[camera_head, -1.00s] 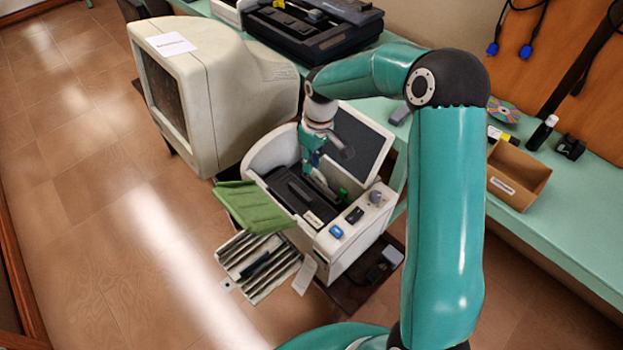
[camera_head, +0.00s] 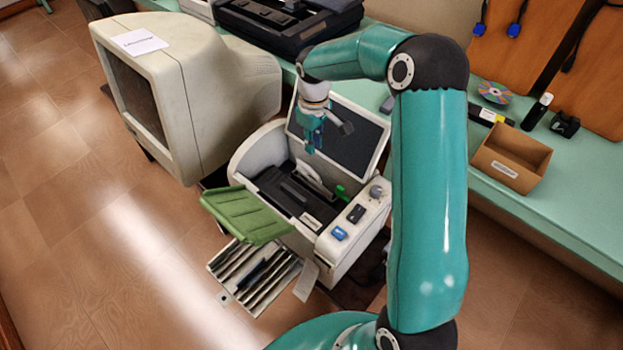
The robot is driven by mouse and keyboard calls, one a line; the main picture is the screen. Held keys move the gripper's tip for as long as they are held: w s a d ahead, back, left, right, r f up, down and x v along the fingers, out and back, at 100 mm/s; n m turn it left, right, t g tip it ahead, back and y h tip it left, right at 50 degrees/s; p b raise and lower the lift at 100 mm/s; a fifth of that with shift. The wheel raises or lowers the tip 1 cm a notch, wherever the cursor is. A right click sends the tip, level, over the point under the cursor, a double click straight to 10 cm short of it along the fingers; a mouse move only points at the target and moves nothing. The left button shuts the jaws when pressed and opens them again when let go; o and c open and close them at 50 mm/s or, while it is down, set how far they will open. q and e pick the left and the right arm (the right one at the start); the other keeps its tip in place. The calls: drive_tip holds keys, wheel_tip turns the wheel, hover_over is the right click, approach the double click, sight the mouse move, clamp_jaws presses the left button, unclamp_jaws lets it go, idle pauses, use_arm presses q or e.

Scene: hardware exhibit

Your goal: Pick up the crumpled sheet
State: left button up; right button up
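My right gripper (camera_head: 312,147) is small in the head view and points down over the open printer (camera_head: 350,252), in front of its raised dark-panelled lid (camera_head: 350,138). The fingers are too small to tell whether they are open or shut. A whitish, uneven piece that may be the crumpled sheet (camera_head: 309,174) stands up from the dark inside of the printer, just below the fingertips. I cannot tell whether the fingers touch it. My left gripper is not in view.
A green flap (camera_head: 243,214) sticks out at the printer's front left, above a slatted tray (camera_head: 253,275). A bulky monitor (camera_head: 189,85) stands close on the left. A cardboard box (camera_head: 510,158) sits on the green bench at right. Floor shows at the left.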

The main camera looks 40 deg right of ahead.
hover_over(312, 169)
drive_tip(key=f, duration=0.4)
drive_tip(key=shift+s+d+f, duration=0.1)
drive_tip(key=shift+s+f, duration=0.05)
drive_tip(key=shift+s, duration=0.05)
drive_tip(key=shift+w+f+p, duration=0.15)
drive_tip(key=shift+f+p, duration=0.8)
drive_tip(key=shift+f, duration=1.65)
clamp_jaws()
